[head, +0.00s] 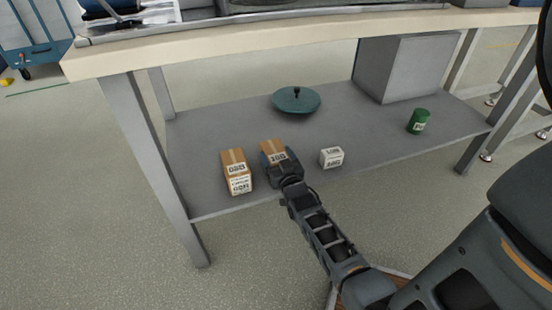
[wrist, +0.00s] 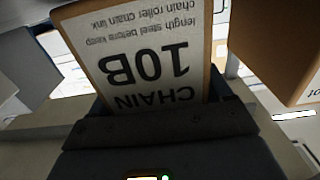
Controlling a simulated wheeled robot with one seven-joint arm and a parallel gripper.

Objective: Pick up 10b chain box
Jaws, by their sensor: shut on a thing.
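The 10B chain box (head: 271,147) is a small brown cardboard box with a white label, on the grey lower shelf of the workbench. In the wrist view the box (wrist: 150,62) fills the middle, its label reading "CHAIN 10B" upside down. My gripper (head: 279,163) is at the near end of the box and shut on it. In the wrist view my gripper (wrist: 150,120) shows as dark parts against the box. My gripper hides the near part of the box in the head view. I cannot tell whether the box touches the shelf.
A similar brown box (head: 236,172) stands close to the left on the shelf (head: 350,130). A small white box (head: 331,158) is to the right. The benchtop (head: 200,45) overhangs the shelf.

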